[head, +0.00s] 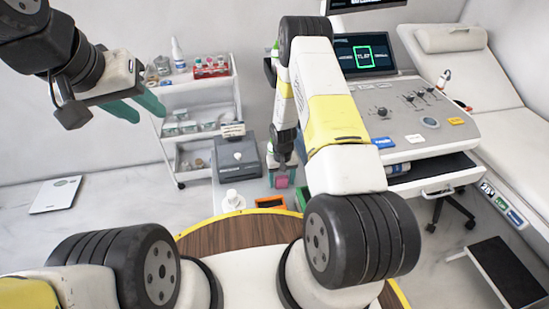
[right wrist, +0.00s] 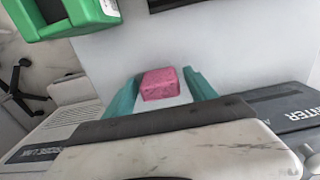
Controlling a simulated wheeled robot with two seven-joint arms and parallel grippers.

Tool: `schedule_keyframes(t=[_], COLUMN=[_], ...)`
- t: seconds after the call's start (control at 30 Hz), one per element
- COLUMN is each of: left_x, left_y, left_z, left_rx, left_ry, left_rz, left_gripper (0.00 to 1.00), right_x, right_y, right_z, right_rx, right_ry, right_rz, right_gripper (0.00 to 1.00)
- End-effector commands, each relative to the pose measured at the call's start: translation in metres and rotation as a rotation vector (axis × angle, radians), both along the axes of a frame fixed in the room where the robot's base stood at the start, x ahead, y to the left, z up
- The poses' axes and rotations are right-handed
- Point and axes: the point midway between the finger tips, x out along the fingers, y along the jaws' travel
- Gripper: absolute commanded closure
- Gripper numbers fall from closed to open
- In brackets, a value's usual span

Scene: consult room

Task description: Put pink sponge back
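The pink sponge (head: 281,182) is a small block beyond the wooden table, below the end of my right arm. In the right wrist view the sponge (right wrist: 160,84) lies between the tips of my right gripper's teal fingers (right wrist: 162,80). Narrow pale gaps show beside it, and I see no clear contact. In the head view my right gripper (head: 282,172) is small and partly hidden by its arm. My left gripper (head: 140,104) is raised at the upper left, its teal fingers apart and empty.
An orange-rimmed tray (head: 270,202) and a white bottle (head: 233,200) are near the sponge. A grey device (head: 238,160) stands behind them. A white trolley (head: 197,120) with supplies stands at the left back. An ultrasound console (head: 415,115) stands close to the right arm.

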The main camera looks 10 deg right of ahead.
Motion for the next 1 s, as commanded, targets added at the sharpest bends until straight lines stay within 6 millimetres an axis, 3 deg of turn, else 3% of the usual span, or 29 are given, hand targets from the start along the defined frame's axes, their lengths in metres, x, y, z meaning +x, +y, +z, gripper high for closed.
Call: schedule_keyframes(t=[0.27, 0.43, 0.8, 1.0], left_x=[0.0, 0.0, 0.0, 0.0], left_y=[0.0, 0.0, 0.0, 0.0], left_z=[0.0, 0.0, 0.0, 0.0], left_rx=[0.0, 0.0, 0.0, 0.0], left_ry=[0.0, 0.0, 0.0, 0.0], left_rz=[0.0, 0.0, 0.0, 0.0], left_gripper=[0.64, 0.64, 0.64, 0.64], right_x=[0.0, 0.001, 0.001, 0.001], right_y=[0.0, 0.0, 0.0, 0.0], right_z=[0.001, 0.013, 0.089, 0.116], right_rx=[0.0, 0.0, 0.0, 0.0], right_ry=[0.0, -0.003, -0.004, -0.003], right_rz=[0.0, 0.0, -0.001, 0.001], right_gripper=[0.33, 0.33, 0.33, 0.33])
